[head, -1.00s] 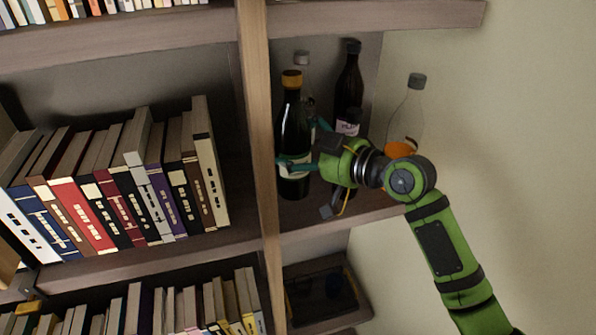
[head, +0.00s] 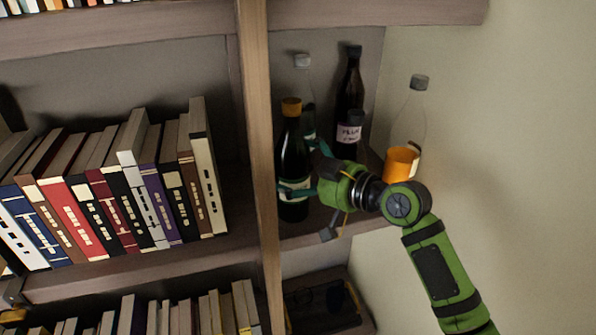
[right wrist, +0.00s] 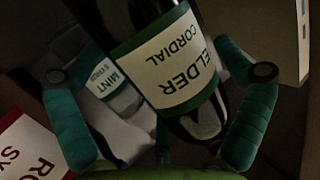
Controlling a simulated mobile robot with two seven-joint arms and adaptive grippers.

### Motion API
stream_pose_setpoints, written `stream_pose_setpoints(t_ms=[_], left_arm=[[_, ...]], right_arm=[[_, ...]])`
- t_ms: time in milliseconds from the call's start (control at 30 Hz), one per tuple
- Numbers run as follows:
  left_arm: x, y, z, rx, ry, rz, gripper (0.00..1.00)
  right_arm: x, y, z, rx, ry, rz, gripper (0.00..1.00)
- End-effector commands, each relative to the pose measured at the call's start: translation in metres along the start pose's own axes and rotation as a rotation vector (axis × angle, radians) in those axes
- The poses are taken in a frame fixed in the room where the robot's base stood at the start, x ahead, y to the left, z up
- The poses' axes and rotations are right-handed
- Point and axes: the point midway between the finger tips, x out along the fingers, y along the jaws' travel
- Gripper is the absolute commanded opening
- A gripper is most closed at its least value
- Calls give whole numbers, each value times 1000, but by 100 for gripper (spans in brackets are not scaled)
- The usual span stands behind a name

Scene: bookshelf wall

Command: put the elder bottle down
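The elder bottle (head: 292,155) is dark with an orange cap and stands upright in the right-hand shelf compartment, beside the wooden divider. Its "Elder cordial" label shows in the right wrist view (right wrist: 170,68). My right gripper (head: 308,170) has one finger across the front of the bottle and the other behind it. In the right wrist view the fingers (right wrist: 157,50) close in on both sides of it. The bottle's base is at or just above the shelf board (head: 325,228); I cannot tell whether it touches. My left gripper is not in view.
A clear mint syrup bottle (head: 303,82) stands behind the elder bottle. A dark plum bottle (head: 350,95) is at the back. The divider (head: 258,150) is close on the left.

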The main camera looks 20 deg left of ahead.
Motion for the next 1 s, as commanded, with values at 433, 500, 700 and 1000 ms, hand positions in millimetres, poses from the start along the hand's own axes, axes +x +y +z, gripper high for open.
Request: stream_pose_setpoints(t_ms=[433,500,700,1000], left_arm=[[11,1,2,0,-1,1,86],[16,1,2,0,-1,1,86],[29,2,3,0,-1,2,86],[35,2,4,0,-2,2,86]], right_arm=[[-34,1,1,-5,-1,3,100],[-50,2,1,-4,1,3,100],[-92,0,0,-5,0,3,100],[-120,0,-2,-1,-1,0,100]])
